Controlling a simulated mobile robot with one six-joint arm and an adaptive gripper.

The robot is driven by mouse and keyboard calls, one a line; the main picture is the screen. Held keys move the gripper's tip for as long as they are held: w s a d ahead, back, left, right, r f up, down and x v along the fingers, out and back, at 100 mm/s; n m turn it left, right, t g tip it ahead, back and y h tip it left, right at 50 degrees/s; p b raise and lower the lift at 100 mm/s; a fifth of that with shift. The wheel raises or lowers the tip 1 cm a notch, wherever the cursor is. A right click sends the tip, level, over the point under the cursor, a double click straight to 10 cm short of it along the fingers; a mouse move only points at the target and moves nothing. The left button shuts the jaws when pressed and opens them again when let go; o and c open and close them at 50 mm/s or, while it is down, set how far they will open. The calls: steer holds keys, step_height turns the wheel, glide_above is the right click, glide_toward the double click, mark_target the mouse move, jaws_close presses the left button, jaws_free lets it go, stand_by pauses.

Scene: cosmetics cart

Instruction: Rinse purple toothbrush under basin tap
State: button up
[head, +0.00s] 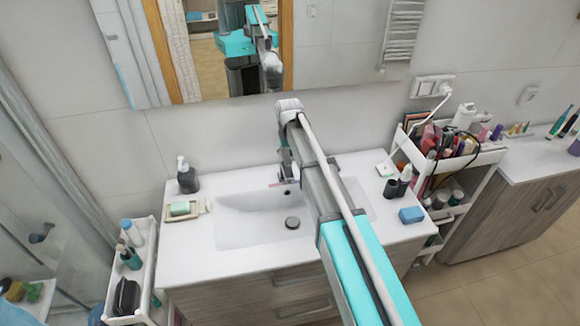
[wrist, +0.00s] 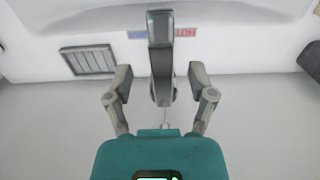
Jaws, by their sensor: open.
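My gripper (wrist: 160,88) is open, with its two fingers spread apart on either side of the grey basin tap (wrist: 160,42) in the wrist view. I cannot tell whether either finger touches the tap. A red and blue label, with "HOT" on the red part, shows behind the tap. In the head view my gripper (head: 286,172) points down at the back of the white basin (head: 245,228), and the arm hides part of the basin. I cannot make out a purple toothbrush for certain, and none is between the fingers.
A soap dish (head: 182,210) and dark dispenser (head: 187,177) stand left of the basin. Dark jars and a blue block (head: 411,215) stand right. A crowded white cart (head: 470,160) stands further right, beside a cabinet (head: 530,200). The mirror wall is close behind the arm.

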steer(key=shift+f+b, duration=1.2)
steer(key=shift+f, duration=0.25)
jaws_close()
